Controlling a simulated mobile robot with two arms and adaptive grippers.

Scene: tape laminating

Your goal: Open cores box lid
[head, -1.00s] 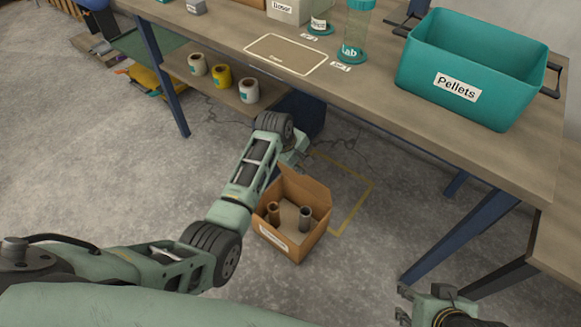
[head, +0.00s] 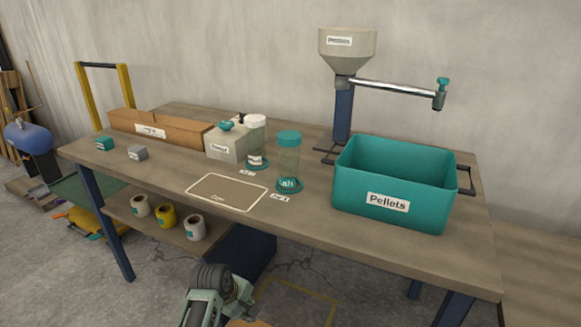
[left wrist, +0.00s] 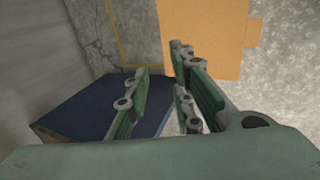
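The cardboard cores box shows only as a thin sliver (head: 248,323) at the bottom edge of the head view; its inside is out of sight there. In the left wrist view a flat orange-tan cardboard panel (left wrist: 215,40), apparently part of this box, lies beyond and right of the fingers. My left gripper (left wrist: 157,62) is open, with a gap between its fingers and nothing held. In the head view the left gripper (head: 238,292) is low in the picture, just above the box sliver. My right gripper is out of view.
The workbench (head: 330,232) holds a teal Pellets bin (head: 400,175), a jar and boxes. Its lower shelf (head: 160,232) carries several tape rolls. A dark blue block (head: 240,255) stands under the bench beside my left gripper; it also shows in the left wrist view (left wrist: 85,105).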

